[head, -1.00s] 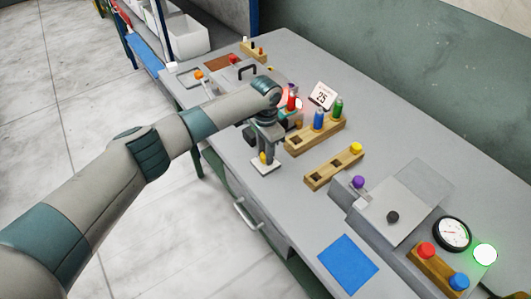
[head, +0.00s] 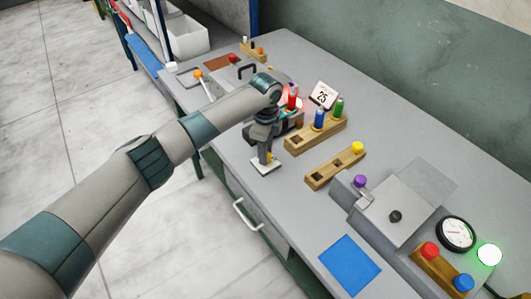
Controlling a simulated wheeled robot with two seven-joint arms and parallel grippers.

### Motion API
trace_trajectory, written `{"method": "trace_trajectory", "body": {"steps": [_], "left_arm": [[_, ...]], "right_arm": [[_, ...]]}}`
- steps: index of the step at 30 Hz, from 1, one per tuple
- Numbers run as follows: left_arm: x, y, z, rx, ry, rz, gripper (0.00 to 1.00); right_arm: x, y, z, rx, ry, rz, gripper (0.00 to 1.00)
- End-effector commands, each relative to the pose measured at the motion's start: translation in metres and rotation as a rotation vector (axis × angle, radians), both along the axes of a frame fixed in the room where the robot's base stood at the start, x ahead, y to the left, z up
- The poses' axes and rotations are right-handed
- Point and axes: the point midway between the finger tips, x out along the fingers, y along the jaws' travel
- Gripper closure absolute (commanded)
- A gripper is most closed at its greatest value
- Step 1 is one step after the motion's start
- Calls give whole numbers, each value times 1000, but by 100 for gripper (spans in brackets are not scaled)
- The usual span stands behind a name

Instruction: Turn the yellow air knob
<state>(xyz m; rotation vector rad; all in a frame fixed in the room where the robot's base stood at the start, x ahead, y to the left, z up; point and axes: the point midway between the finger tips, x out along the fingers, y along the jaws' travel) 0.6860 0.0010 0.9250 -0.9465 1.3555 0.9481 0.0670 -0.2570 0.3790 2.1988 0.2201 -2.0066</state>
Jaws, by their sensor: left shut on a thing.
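A small yellow knob (head: 269,157) stands on a white plate (head: 262,169) near the front edge of the grey bench. My left gripper (head: 265,158) points down over the plate and is shut on the yellow knob, with its fingers partly covering it. My left arm reaches in from the left. My right gripper is out of view.
Behind the gripper stands a wooden rack (head: 302,145) with blue and green pegs. A second rack (head: 322,180) carries a yellow-topped peg. A press (head: 400,210), a gauge (head: 457,233) and a green-lit lamp (head: 489,254) are right. Bench front around the blue mat (head: 350,265) is clear.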

Motion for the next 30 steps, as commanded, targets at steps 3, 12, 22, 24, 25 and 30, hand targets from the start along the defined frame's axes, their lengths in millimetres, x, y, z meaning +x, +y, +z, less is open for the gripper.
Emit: {"method": "trace_trajectory", "body": {"steps": [3, 12, 22, 24, 25, 30], "left_arm": [[1, -1, 1, -4, -4, -108, 95], [1, -1, 2, -3, -4, -320, 95], [1, -1, 2, -3, -4, -409, 95], [1, -1, 2, -3, -4, -413, 95], [1, -1, 2, -3, -4, -414, 95], [1, -1, 2, -2, -4, -413, 95]], "right_arm": [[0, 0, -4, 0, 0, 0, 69], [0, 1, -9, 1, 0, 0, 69], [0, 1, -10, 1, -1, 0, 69], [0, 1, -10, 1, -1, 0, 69], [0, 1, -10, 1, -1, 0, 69], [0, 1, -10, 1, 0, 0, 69]]}}
